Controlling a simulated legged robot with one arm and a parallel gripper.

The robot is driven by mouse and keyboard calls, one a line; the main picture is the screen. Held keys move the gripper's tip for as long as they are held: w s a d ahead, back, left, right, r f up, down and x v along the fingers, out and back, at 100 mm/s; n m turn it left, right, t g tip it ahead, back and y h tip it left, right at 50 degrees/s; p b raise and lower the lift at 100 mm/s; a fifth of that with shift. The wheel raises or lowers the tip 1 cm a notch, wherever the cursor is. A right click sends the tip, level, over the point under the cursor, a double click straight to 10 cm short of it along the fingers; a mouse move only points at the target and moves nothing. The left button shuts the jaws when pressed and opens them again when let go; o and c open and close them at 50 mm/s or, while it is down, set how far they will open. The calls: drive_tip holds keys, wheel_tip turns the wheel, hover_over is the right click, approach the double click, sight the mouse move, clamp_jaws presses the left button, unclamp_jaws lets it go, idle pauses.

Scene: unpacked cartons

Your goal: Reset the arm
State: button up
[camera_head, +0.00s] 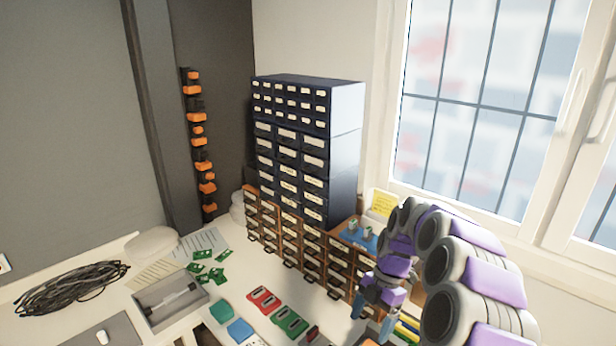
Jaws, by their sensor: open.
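My arm, in purple and grey segments, comes in from the lower right of the head view. It arches over, and its end hangs down above the right part of the workbench (238,290). My gripper (371,318) points down in front of the low wooden drawer units (310,258). Its two blue-grey fingers are apart, with nothing visible between them. I cannot tell how high the fingertips are above the bench. My arm hides part of the bench's right side.
A tall dark drawer cabinet (345,150) stands behind the wooden drawers. A window (480,110) is at right. On the bench lie a grey tray (170,300), black cables (70,288), green circuit boards (208,273) and red items (264,300). Free space shows above the bench's left side.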

drive_tip(key=s+a+r+m+h, duration=0.1)
drive_tip(key=s+a+r+m, duration=0.2)
drive_tip(key=s+r+m, duration=0.35)
drive_tip(key=s+a+r+m, duration=0.2)
drive_tip(key=s+r+m, duration=0.2)
drive_tip(key=s, duration=0.6)
drive_tip(key=s+d+f+m+h, duration=0.1)
drive_tip(key=s+m, duration=0.6)
drive_tip(key=s, duration=0.2)
drive_tip(key=s+d+f+m+t+h, duration=0.1)
drive_tip(key=s+m, duration=0.6)
drive_tip(key=s, duration=0.3)
drive_tip(key=shift+s+d, duration=0.15)
drive_tip(key=shift+d, duration=0.1)
drive_tip(key=shift+d+m, duration=0.15)
drive_tip(key=shift+m, duration=0.2)
